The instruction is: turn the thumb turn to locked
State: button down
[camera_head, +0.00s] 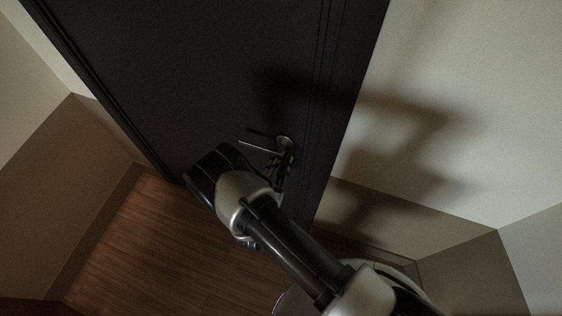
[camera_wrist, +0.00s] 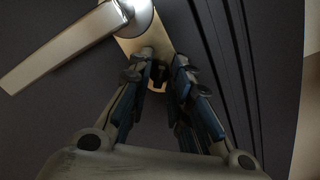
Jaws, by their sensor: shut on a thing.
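The dark door (camera_head: 200,75) fills the upper middle of the head view. Its lever handle (camera_wrist: 65,48) points left from a metal plate (camera_wrist: 128,45) in the wrist view; the lever also shows in the head view (camera_head: 258,148). The thumb turn (camera_wrist: 158,71) is a small dark piece low on the plate, below the lever. My gripper (camera_wrist: 160,76) is shut on it, one finger on each side. The fingers hide most of the thumb turn, so I cannot tell its angle. In the head view my gripper (camera_head: 277,166) is at the door's right side, just below the lever.
The door frame (camera_head: 345,75) and a pale wall (camera_head: 470,120) stand right of the lock. The lever is close above my fingers. A brown wall panel (camera_head: 70,190) is at the left. The wooden floor (camera_head: 150,250) is bare at the lower left.

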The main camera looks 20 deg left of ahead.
jog(key=shift+f+m+b, duration=0.1)
jog(key=shift+m+b, duration=0.7)
jog(key=shift+m, duration=4.2)
jog(key=c, duration=1.5)
grip_release()
jog(key=shift+o, duration=0.2)
jog(key=s, duration=1.2)
jog(key=shift+a, duration=0.4)
